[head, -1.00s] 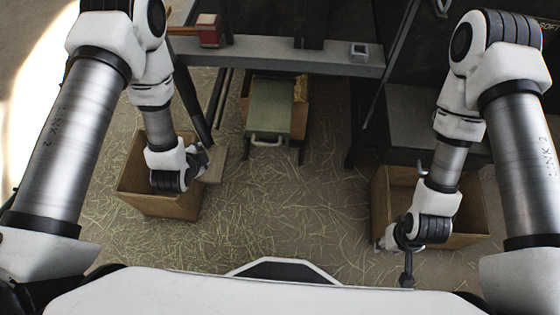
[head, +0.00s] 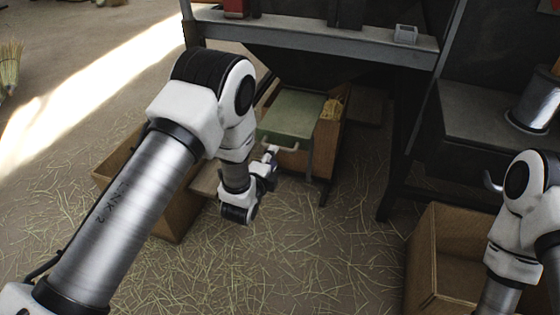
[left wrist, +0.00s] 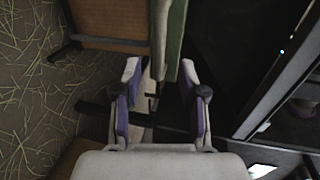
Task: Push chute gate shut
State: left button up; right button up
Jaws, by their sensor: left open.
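The chute gate looks to be the green panel (head: 291,113) with a pale bar handle (head: 288,146) on its near edge, under the machine's grey beam. It sticks out toward me above a wooden box. My left gripper (head: 269,156) is beside the left end of the handle, its fingers small and partly hidden by the wrist. In the left wrist view the fingers (left wrist: 160,74) are apart, with the green panel's edge (left wrist: 178,40) just beyond them. I cannot tell whether they touch it. My right gripper is out of view.
A wooden box (head: 331,135) with straw stands under the green panel. Another wooden box (head: 180,225) is partly behind my left arm, and a third (head: 450,218) stands at the right. Machine legs and a grey beam (head: 320,42) frame the area. Straw covers the open floor.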

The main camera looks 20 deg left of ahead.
pick_arm(q)
jog(key=b+x, duration=0.2)
jog(key=x, duration=0.4)
jog(key=shift+f+b, duration=0.2)
jog(key=shift+b, duration=0.15)
jog(key=shift+w, duration=0.15)
jog(key=shift+r, duration=0.1)
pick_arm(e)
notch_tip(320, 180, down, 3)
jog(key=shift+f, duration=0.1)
pick_arm(q)
grip_shut()
